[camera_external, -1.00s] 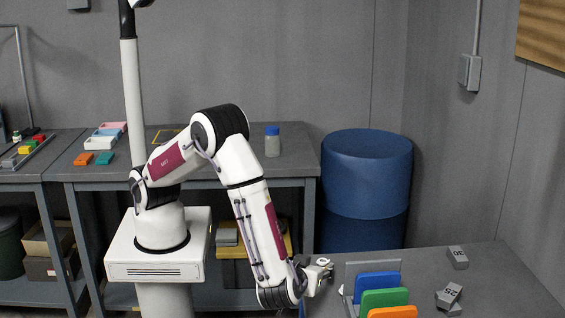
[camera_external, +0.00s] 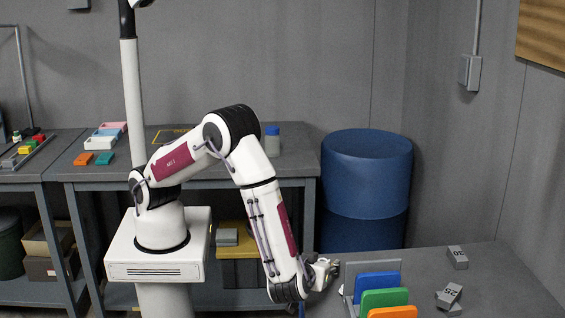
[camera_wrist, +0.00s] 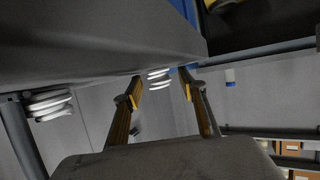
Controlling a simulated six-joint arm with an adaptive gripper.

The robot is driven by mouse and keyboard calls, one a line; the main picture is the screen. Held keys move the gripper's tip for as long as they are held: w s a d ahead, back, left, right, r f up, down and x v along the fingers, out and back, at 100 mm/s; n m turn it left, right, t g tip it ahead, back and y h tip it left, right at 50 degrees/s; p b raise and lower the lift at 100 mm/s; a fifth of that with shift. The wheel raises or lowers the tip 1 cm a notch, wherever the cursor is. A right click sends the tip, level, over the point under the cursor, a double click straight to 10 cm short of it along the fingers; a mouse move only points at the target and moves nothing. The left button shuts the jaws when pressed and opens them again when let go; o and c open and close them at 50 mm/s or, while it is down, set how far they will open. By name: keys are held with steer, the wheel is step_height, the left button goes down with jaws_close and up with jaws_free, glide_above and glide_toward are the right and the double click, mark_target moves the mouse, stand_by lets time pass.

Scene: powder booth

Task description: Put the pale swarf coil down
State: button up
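My gripper (camera_external: 332,268) is low over the near table, just left of the rack of coloured panels. In the wrist view its two fingers (camera_wrist: 162,86) stand apart, with a gap between the tips. A small white ribbed coil (camera_wrist: 158,78) shows in that gap, at the edge of the grey surface, with space seen beside it. A second, larger-looking white coil (camera_wrist: 50,105) shows at the left of the wrist view. Which one is the pale swarf coil I cannot tell. In the external view the coils are too small or hidden to make out clearly.
The rack holds a blue panel (camera_external: 377,282), a green panel (camera_external: 384,299) and an orange panel (camera_external: 393,313), close to my gripper's right. Grey numbered blocks (camera_external: 449,295) lie farther right. A blue drum (camera_external: 366,180) stands behind. The table between rack and blocks is clear.

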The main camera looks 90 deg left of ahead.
steer(key=c, duration=0.8)
steer(key=shift+r, duration=0.1)
steer(key=shift+r, duration=4.9)
